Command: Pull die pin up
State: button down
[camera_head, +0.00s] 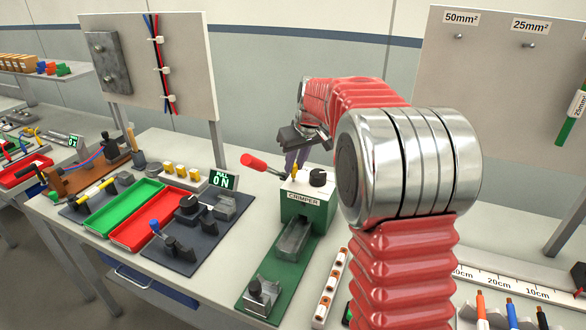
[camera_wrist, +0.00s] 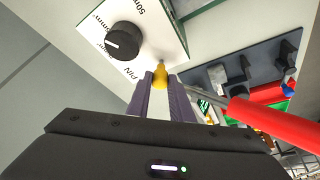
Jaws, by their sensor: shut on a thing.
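The green crimper (camera_head: 306,212) with a white top stands on the bench in the middle of the head view. Its yellow die pin (camera_head: 294,173) rises from the top, left of a black knob (camera_head: 318,177). My gripper (camera_head: 296,158) comes down over the pin from above. In the wrist view, its two purple fingers (camera_wrist: 160,83) are shut on the yellow pin (camera_wrist: 160,68), one on each side. The pin still meets the white top face (camera_wrist: 142,45), where the black knob (camera_wrist: 123,41) and the word PIN show. The pin's lower part is hidden.
The crimper's red lever (camera_head: 253,162) sticks out left and passes close to the fingers in the wrist view (camera_wrist: 270,123). Green (camera_head: 111,205) and red trays (camera_head: 149,229) lie to the left. A wall panel (camera_head: 497,80) stands behind on the right.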

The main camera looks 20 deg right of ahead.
jog(key=shift+r, duration=0.4)
jog(key=c, duration=1.8)
grip_release()
jog(key=shift+c, duration=0.2)
jog(key=shift+o, duration=1.4)
jog(key=v, duration=1.3)
jog(key=shift+s+r, duration=0.2)
jog(key=shift+r, duration=0.05)
jog(key=shift+d, duration=0.1)
